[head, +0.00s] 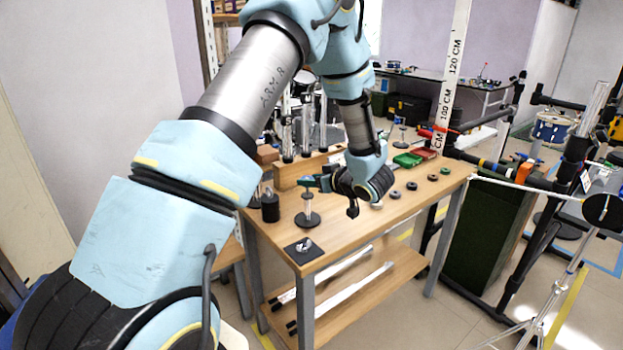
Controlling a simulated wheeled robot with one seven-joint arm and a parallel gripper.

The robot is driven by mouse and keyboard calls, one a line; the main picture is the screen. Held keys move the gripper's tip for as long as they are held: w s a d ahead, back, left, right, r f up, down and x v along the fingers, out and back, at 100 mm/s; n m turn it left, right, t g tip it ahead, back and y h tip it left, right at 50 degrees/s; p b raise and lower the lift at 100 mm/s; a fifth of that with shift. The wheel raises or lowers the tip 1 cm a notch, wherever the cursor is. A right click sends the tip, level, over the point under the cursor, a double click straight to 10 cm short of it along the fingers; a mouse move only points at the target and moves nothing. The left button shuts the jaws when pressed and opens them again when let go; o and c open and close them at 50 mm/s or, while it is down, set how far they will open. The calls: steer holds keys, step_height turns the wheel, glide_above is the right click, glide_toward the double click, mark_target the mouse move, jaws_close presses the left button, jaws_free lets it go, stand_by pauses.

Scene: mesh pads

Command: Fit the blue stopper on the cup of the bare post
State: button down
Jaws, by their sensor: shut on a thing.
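My gripper (312,183) reaches in from the right above the workbench, its fingers pointing left. It is shut on a small blue-green thing at its fingertips, which looks like the blue stopper (307,181); the fingers hide part of it. A slim clear post (308,206) stands upright on a dark round base (307,220) right below the fingertips. Its top and cup are too small and too covered to make out, so I cannot tell whether the stopper touches it. Another post (402,134) with a bluish top stands at the back of the bench.
A black weight (270,207) stands left of the post. A dark square pad (293,249) with a shiny piece lies at the front corner. Several dark rings (411,186) line the right side. Green (407,160) and red (425,153) boxes and a wooden rack (290,174) are behind.

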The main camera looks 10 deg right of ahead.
steer(key=shift+f, duration=0.2)
steer(key=shift+c, duration=1.6)
jaws_free()
steer(key=shift+s, duration=0.1)
steer(key=b+v, duration=0.2)
steer(key=v, duration=0.8)
steer(key=shift+s+d+r, duration=0.15)
steer(key=shift+s+d, duration=0.05)
